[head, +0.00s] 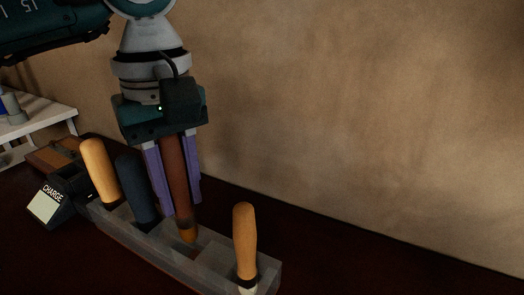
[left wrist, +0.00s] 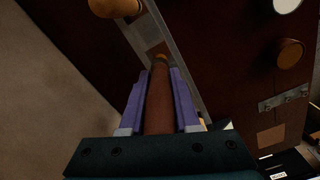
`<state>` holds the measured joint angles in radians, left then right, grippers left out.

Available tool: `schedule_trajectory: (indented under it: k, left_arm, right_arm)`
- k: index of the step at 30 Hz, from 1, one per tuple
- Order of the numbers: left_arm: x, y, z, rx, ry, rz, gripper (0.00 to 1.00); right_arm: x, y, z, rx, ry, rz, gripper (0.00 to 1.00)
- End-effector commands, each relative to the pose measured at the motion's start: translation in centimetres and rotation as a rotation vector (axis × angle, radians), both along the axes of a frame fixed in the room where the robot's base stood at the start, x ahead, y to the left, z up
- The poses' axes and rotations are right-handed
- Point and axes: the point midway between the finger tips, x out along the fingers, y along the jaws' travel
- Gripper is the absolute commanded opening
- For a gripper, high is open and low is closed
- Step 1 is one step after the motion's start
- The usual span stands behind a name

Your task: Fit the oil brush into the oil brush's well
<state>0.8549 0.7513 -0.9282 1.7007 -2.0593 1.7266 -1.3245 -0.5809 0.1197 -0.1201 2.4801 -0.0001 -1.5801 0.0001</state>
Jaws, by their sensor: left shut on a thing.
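My left gripper (head: 182,208) points down with its two purple fingers shut on the oil brush (head: 177,180), a long reddish-brown piece with an orange lower end. The brush is close to upright. Its lower end is at the grey see-through rack (head: 205,268), between the dark blue handle and the right orange handle. Whether the end is inside a well or just above it I cannot tell. In the left wrist view the brush (left wrist: 160,100) runs between the fingers, its tip beside a square opening in the rack (left wrist: 184,70). My right gripper is not in view.
An orange handle (head: 99,170) and a dark blue handle (head: 136,188) stand left in the rack, another orange handle (head: 245,240) right. A box marked CHARGE (head: 47,202) sits at the left. The wall (head: 370,110) rises close behind; the dark top is clear at right.

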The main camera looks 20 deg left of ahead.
Motion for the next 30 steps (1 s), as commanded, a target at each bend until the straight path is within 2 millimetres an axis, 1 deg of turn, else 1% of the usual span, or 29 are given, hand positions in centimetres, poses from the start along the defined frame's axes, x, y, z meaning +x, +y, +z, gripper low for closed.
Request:
schedule_trajectory:
  k: [6, 19, 30]
  left_arm:
    - [0.02, 0.01, -0.08, 0.001, 0.000, 0.001, 0.00]
    - [0.00, -0.01, 0.00, 0.000, 0.000, 0.000, 0.00]
    - [-0.01, -0.03, 0.01, 0.000, 0.000, 0.000, 0.00]
  right_arm:
    - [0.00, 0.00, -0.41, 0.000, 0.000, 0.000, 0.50]
    - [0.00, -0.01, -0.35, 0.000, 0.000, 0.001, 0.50]
    - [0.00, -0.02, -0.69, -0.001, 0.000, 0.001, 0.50]
